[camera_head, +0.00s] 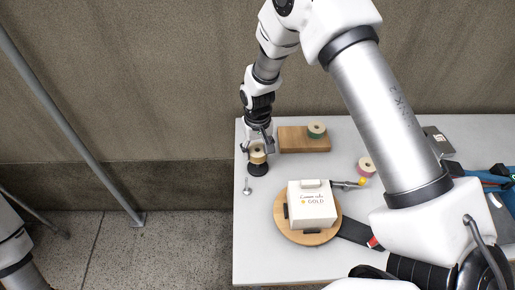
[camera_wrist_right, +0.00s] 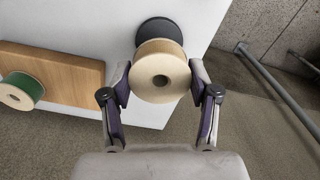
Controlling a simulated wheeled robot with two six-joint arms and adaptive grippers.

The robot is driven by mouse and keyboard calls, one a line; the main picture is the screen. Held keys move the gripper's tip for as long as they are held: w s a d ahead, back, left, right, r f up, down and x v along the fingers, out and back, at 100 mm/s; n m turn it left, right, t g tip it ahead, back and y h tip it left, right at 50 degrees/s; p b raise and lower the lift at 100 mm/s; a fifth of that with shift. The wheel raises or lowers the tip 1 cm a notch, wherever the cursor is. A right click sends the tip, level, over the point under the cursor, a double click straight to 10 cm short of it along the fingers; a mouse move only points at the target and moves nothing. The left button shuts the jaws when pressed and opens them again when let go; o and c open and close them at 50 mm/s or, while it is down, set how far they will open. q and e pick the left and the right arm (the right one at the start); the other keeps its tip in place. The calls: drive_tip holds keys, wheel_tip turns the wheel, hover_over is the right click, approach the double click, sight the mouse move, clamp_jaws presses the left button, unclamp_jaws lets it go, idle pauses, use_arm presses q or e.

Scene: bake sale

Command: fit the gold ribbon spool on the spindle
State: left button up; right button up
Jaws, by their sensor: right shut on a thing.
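The gold ribbon spool (camera_head: 257,156), a tan-gold roll with a pale face, is between the fingers of my right gripper (camera_head: 259,147) near the table's left edge. In the right wrist view the fingers (camera_wrist_right: 163,95) close on both sides of the spool (camera_wrist_right: 161,75), and its round face with a small centre hole faces the camera. The spindle's round black base (camera_head: 258,169) shows just below the spool, and also behind it in the right wrist view (camera_wrist_right: 153,27). The spindle's post is hidden, so I cannot tell whether the spool is around it. My left gripper is out of view.
A wooden block (camera_head: 296,140) carries a green spool (camera_head: 316,129). A pink spool (camera_head: 366,165) lies further right. A white box (camera_head: 312,212) labelled GOLD sits on a round wooden board (camera_head: 277,222). A small metal piece (camera_head: 247,187) stands near the black base.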

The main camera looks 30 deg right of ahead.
sight(258, 166)
drive_tip(key=shift+f+b, duration=1.4)
drive_tip(key=shift+f, duration=1.2)
drive_tip(key=o, duration=1.2)
drive_tip(key=shift+r, duration=0.1)
wheel_tip(258, 166, up, 12)
drive_tip(key=shift+f, duration=0.1)
